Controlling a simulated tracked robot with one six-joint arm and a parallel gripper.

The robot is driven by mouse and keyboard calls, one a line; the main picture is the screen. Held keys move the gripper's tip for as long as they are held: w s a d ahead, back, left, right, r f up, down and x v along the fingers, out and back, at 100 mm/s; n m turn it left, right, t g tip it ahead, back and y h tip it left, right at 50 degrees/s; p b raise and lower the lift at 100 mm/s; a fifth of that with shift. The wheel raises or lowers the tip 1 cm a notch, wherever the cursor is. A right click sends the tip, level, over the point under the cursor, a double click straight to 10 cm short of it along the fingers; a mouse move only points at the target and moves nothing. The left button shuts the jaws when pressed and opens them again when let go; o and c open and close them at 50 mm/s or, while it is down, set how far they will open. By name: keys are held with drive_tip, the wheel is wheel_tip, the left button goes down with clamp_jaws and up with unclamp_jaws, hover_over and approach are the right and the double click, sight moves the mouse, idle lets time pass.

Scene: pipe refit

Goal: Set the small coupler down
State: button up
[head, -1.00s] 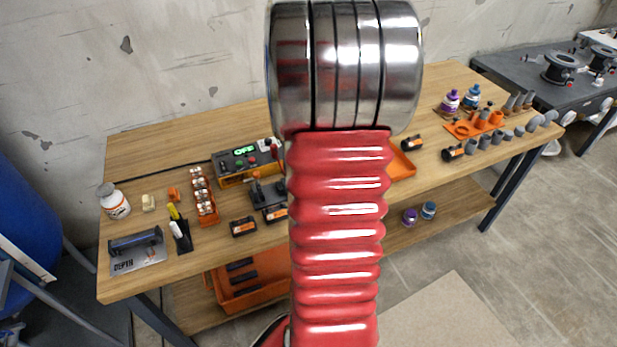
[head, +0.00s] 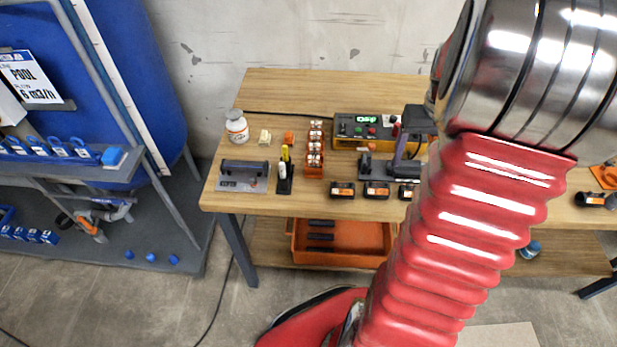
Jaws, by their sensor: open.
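My gripper (head: 402,150) shows in part at the left edge of my arm, above the right part of the workbench, as a dark block with a grey-purple finger pointing down. It is open; most of it is hidden behind my arm. I cannot pick out the small coupler in the head view, and no coupler shows in the visible part of the gripper. My arm hides much of the bench's right side.
The wooden workbench (head: 290,90) holds a control box (head: 352,128), a white bottle (head: 237,126), an orange rack (head: 314,170) and several black-orange pieces (head: 342,190). An orange bin (head: 350,240) sits below. A blue station (head: 130,95) stands left. The bench's back left is clear.

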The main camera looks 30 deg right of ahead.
drive_tip(key=w+a+r+n+t, duration=0.15)
drive_tip(key=a+r, duration=0.25)
drive_tip(key=a, duration=0.5)
drive_tip(key=w+a+r+n+t, duration=0.1)
drive_tip(key=w+a+r, duration=0.1)
drive_tip(key=a+r, duration=0.5)
drive_tip(key=s+a+n+t, duration=0.1)
drive_tip(key=s+a, duration=0.2)
drive_tip(key=a, duration=0.6)
drive_tip(key=s+a+r+n+t, duration=0.1)
drive_tip(key=s+a+n+t, duration=0.1)
drive_tip(key=a, duration=0.7)
drive_tip(key=shift+s+a+r, duration=0.2)
drive_tip(key=shift+s+a, duration=0.1)
drive_tip(key=shift+s, duration=0.55)
